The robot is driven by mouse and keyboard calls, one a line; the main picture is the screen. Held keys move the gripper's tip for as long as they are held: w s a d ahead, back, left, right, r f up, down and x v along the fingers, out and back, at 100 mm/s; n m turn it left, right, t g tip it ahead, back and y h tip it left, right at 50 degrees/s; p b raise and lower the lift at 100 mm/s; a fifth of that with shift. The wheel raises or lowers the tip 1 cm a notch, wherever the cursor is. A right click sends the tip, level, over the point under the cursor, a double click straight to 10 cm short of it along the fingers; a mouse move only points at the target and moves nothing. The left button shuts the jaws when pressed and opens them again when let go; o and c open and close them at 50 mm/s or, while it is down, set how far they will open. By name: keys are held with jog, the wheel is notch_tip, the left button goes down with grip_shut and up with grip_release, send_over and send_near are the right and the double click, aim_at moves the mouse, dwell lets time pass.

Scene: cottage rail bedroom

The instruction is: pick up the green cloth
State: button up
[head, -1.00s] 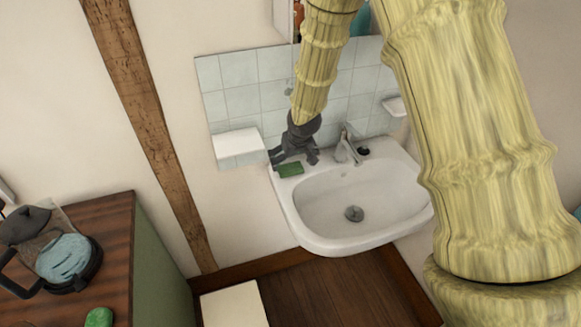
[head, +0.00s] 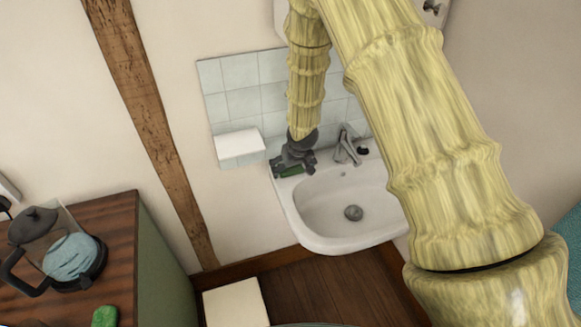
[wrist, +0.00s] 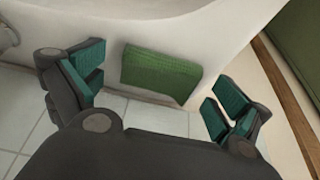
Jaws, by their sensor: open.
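The green cloth (wrist: 160,74) lies flat on the back left corner of the white sink (head: 312,226). In the wrist view it shows between my two open fingers, with a gap on each side. My gripper also shows in the wrist view (wrist: 155,88), open and empty. I cannot tell how far the fingertips are above the sink surface.
A tap (head: 347,146) stands just right of my gripper. A white wall ledge (head: 240,148) and tiles (head: 243,101) are behind and left. A wooden cabinet (head: 90,232) with a coffee pot (head: 45,240) and a green object (head: 105,316) is at lower left.

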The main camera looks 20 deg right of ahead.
jog(key=c, duration=1)
jog(key=shift+o, duration=0.2)
jog(key=shift+r+b, duration=0.85)
jog(key=shift+r, duration=0.9)
jog(key=s+a+b, duration=0.1)
jog(key=s, duration=0.4)
jog(key=s+a+r+b, duration=0.1)
jog(key=s+a+b, duration=0.1)
jog(key=s, duration=0.2)
jog(key=s+a+b, duration=0.1)
jog(key=s, duration=0.4)
jog(key=shift+s+a+r+b, duration=0.15)
jog(key=shift+s+a+b, duration=0.2)
jog(key=shift+b, duration=0.05)
jog(key=shift+s+a+r, duration=0.1)
jog(key=shift+s, duration=0.15)
jog(key=shift+o, duration=0.5)
jog(key=shift+c, duration=0.5)
